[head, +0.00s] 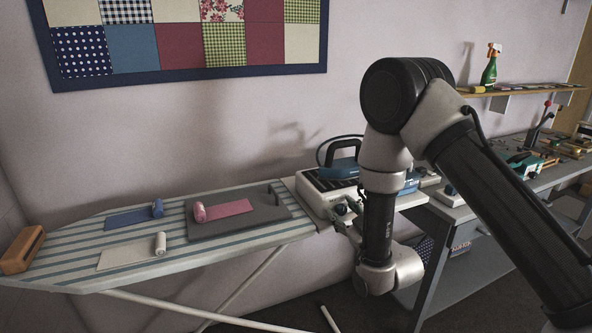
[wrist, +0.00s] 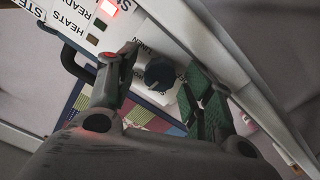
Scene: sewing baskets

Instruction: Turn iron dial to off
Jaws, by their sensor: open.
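The iron station (head: 312,203) is a white box at the right end of the ironing board, with a blue and dark iron (head: 343,165) resting on top. Its round dark dial (wrist: 160,74) sits on the white front panel, with lettering around it partly covered. My gripper (wrist: 163,64) is open, one finger on each side of the dial; I cannot tell if either finger touches it. In the head view my arm hides part of the station, and the dial (head: 340,209) shows small near my gripper. A red lamp (wrist: 108,7) glows on the panel near printed words.
The striped ironing board (head: 75,255) holds a grey mat (head: 200,229), fabric rolls in pink (head: 225,208), blue and white, and a wooden block (head: 21,250). A grey workbench (head: 495,192) stands right. A patchwork quilt (head: 185,73) hangs on the wall.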

